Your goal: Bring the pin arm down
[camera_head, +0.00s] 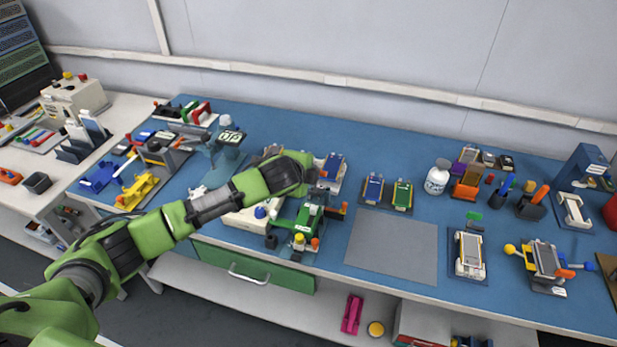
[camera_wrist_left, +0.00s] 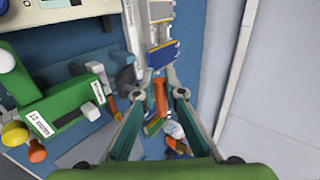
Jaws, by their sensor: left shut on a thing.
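My left gripper (camera_wrist_left: 159,90) has its two teal-grey fingers on either side of an upright orange-red handle (camera_wrist_left: 160,98) and is shut on it. In the head view the left gripper (camera_head: 312,178) is over the middle of the blue bench, and its fingertips are mostly hidden by its own wrist. A green fixture (camera_head: 309,216) with a white label stands just in front of it; it also shows at the left in the wrist view (camera_wrist_left: 62,118). I cannot tell clearly which part is the pin arm. My right gripper is not in view.
A blue pouch-cell holder (camera_head: 333,166) sits just behind the gripper. Two small holders, blue (camera_head: 373,187) and green (camera_head: 402,194), stand to the right. A bare grey mat (camera_head: 392,248) leaves room at the front. A white bottle (camera_head: 437,179) stands farther right.

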